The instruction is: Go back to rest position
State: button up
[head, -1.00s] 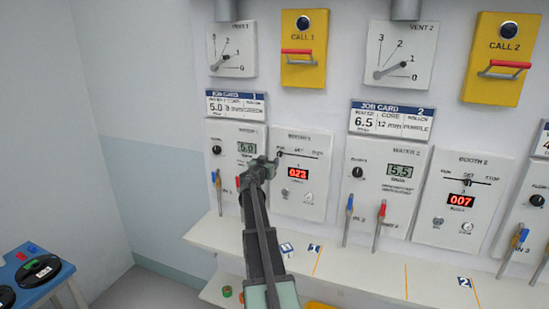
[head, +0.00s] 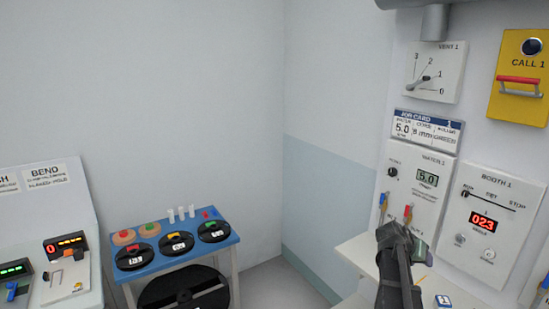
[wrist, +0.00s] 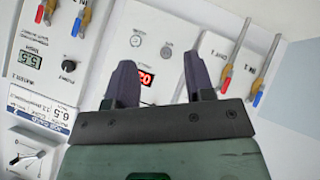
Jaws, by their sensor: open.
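My gripper (wrist: 160,82) is open in the wrist view, with two dark fingers apart and nothing between them. In the head view my gripper (head: 418,245) is at the lower right, in front of the lower part of the Water 1 panel (head: 425,205). Its fingers are hard to make out there, and my arm hides part of that panel.
A blue table (head: 215,248) with several black discs stands left of the corner. A control desk (head: 90,290) is at the far left. The Booth 1 panel (head: 503,195) and the white shelf (head: 350,252) are at right. The Vent 1 gauge (head: 433,72) is above. Floor between table and shelf is clear.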

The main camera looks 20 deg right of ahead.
jog(key=s+a+f+n+y+b, duration=0.1)
jog(key=s+a+f+n+y, duration=0.1)
jog(key=a, duration=1.2)
jog(key=s+a+f+n+y, duration=0.2)
jog(key=a+f+n+y, duration=0.2)
jog(key=a, duration=1.1)
jog(key=s+a+f+n+y+b, duration=0.1)
jog(key=s+a+f+n+y, duration=0.1)
jog(key=a, duration=1.3)
jog(key=shift+s+a+f+n+y+b, duration=0.25)
jog(key=shift+f+n+y+b, duration=0.15)
jog(key=shift+n+y, duration=0.6)
